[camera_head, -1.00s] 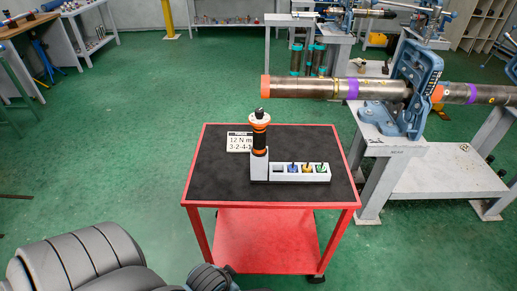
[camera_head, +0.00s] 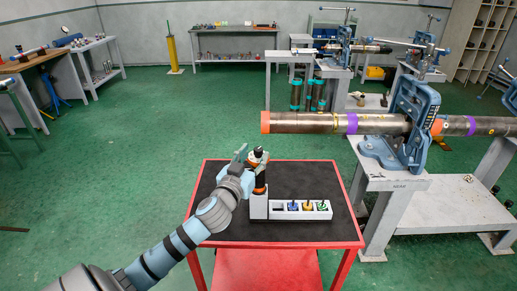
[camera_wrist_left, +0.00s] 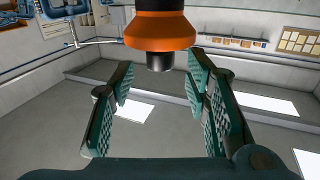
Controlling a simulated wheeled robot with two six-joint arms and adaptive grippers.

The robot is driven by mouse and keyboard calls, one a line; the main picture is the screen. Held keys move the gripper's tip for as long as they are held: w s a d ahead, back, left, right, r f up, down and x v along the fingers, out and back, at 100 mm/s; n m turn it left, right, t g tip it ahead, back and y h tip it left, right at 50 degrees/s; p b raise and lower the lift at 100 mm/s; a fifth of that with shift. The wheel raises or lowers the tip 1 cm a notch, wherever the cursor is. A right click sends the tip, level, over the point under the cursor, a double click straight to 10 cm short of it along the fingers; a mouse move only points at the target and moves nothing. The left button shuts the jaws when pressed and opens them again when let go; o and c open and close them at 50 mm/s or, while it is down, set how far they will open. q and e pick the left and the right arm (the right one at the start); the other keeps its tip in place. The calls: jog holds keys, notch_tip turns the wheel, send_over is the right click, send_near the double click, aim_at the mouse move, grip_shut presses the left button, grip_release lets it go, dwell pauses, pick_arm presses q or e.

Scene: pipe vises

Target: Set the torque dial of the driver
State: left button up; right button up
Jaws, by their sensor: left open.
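The driver (camera_head: 260,179), black with orange bands, stands upright at the left end of the white holder (camera_head: 258,207) on the cart. My left gripper (camera_head: 246,162) is open at the driver's upper end and partly covers it. In the left wrist view, which looks upside down, the driver's orange ring and black tip (camera_wrist_left: 160,32) show at the top centre. The open fingers (camera_wrist_left: 165,92) stand on either side of the space in line with the tip, with nothing gripped. No dial marks are readable. The card seen earlier is hidden behind my left arm. My right gripper is out of view.
The holder's row carries blue (camera_head: 294,206), yellow (camera_head: 308,206) and green (camera_head: 322,206) pieces, with one dark slot beside them. The red cart (camera_head: 345,244) has a black top, bare at its right. A vise (camera_head: 408,125) with a long pipe stands behind right.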

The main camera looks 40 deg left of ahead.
aim_at(257, 152)
pick_arm(q)
jog(key=x, duration=0.3)
jog(key=shift+w+a+r, duration=0.1)
jog(key=shift+w, duration=0.3)
jog(key=shift+c, duration=0.3)
grip_shut()
